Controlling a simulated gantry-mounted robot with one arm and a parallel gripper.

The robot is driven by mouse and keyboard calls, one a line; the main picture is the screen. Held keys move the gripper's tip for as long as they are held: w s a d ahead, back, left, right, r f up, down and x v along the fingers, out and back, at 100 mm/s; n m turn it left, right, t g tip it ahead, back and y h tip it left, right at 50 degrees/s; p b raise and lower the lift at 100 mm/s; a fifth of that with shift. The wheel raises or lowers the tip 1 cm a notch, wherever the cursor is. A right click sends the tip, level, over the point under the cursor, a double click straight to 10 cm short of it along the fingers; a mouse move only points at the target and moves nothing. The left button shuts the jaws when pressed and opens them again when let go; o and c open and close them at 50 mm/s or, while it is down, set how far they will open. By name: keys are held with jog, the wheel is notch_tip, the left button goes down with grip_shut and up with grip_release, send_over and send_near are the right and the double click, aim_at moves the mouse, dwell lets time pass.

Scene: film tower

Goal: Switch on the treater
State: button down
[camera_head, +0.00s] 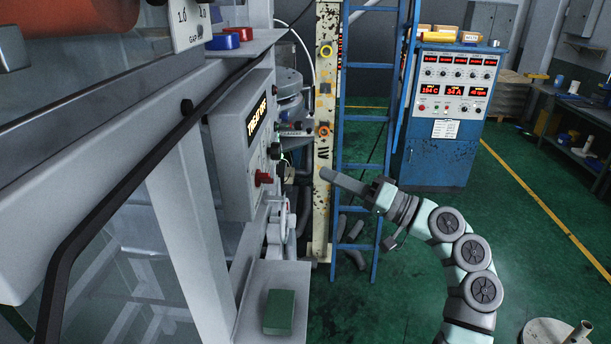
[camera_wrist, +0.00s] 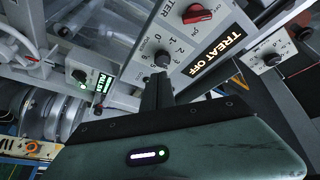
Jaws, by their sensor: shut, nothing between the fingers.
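The grey treater panel (camera_head: 240,140) is at the left of the head view, seen edge-on, with a lit display (camera_head: 257,119) on its face. In the wrist view that display (camera_wrist: 217,50) reads "TREAT OFF". A red rotary switch (camera_wrist: 197,13) sits at the top of the wrist view; it appears as the red knob (camera_head: 263,178) in the head view. A black knob (camera_wrist: 162,58) with a numbered scale lies just beyond my fingertips in the wrist view. My gripper (camera_head: 326,174) is shut and empty, pointing left towards the panel, with a gap between them.
A cream spotted post (camera_head: 324,220) and a blue ladder (camera_head: 362,150) stand behind my gripper. A green block (camera_head: 279,312) lies on a grey ledge (camera_head: 255,300) below the panel. A blue control cabinet (camera_head: 430,155) stands at the back.

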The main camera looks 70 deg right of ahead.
aim_at(264, 178)
jog(key=a+r+n+y, duration=0.1)
jog(key=a+r, duration=0.1)
jog(key=s+a+r+y, duration=0.1)
jog(key=a+y, duration=0.1)
jog(key=shift+s+r+n, duration=0.1)
jog(key=shift+r+n, duration=0.25)
jog(key=shift+n, duration=0.05)
jog(key=p+x, duration=0.1)
jog(key=x, duration=0.2)
jog(key=p+x, duration=0.1)
jog(key=x, duration=0.3)
jog(key=p+x, duration=0.2)
jog(key=x, duration=0.1)
jog(key=shift+w+r, duration=0.25)
jog(key=shift+r, duration=0.15)
jog(key=shift+s+a+f+p, duration=0.15)
jog(key=shift+s+a+f, duration=0.15)
jog(key=shift+f, duration=0.2)
jog(key=shift+s+a+f+p, duration=0.2)
jog(key=shift+a+f, duration=0.15)
jog(key=shift+f, duration=0.2)
jog(key=shift+s+a+f, duration=0.15)
jog(key=shift+a+f, duration=0.5)
jog(key=shift+f, duration=0.05)
